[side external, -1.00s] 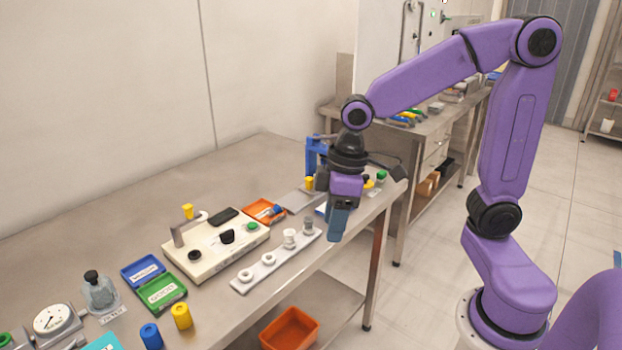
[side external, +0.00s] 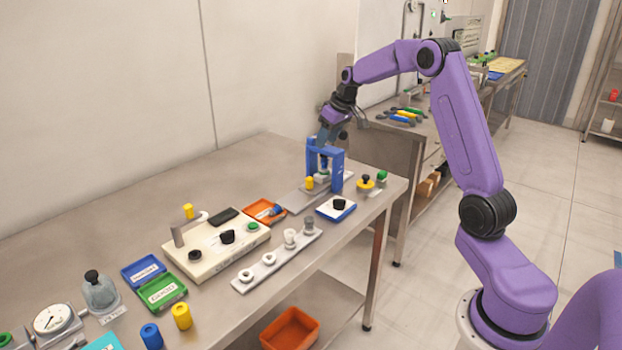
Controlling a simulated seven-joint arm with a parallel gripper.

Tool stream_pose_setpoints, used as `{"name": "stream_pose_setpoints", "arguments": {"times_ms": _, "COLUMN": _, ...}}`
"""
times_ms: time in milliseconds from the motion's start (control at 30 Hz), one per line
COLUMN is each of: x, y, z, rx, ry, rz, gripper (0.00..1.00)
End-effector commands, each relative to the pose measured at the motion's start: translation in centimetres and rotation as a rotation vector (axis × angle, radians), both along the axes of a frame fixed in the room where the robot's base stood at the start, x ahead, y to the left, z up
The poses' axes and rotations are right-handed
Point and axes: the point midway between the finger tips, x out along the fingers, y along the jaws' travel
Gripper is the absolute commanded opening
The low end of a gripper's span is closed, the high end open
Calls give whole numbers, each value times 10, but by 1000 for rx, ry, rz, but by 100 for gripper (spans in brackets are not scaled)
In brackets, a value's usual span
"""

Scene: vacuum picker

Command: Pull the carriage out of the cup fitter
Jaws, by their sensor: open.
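The cup fitter (side external: 338,168) is a blue upright frame at the far end of the steel table. A grey base plate or rail (side external: 294,202) runs out from it toward the front left. The carriage, with a yellow knob (side external: 309,183), sits on this rail at the frame's near foot. A small pale piece is visible under the frame's blue plunger; what holds it is too small to tell. My gripper (side external: 326,134) is open, pointing down at the top of the blue frame, above or just behind it. Its fingertips are partly hidden, and I cannot tell whether they touch the frame.
An orange tray (side external: 264,210) and a white strip with cups (side external: 267,267) lie nearer. The table's back left is clear.

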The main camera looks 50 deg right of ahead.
Motion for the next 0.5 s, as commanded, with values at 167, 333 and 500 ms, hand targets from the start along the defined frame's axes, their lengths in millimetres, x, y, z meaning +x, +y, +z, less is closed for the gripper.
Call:
{"name": "stream_pose_setpoints", "arguments": {"times_ms": 167, "x": 4, "y": -4, "z": -10, "rx": 1, "ry": 0, "rz": -5, "gripper": 47}}
{"name": "stream_pose_setpoints", "arguments": {"times_ms": 333, "x": 14, "y": -4, "z": -35, "rx": 1, "ry": 1, "rz": -6, "gripper": 47}}
{"name": "stream_pose_setpoints", "arguments": {"times_ms": 500, "x": 26, "y": -3, "z": -64, "rx": 1, "ry": 2, "rz": -5, "gripper": 47}}
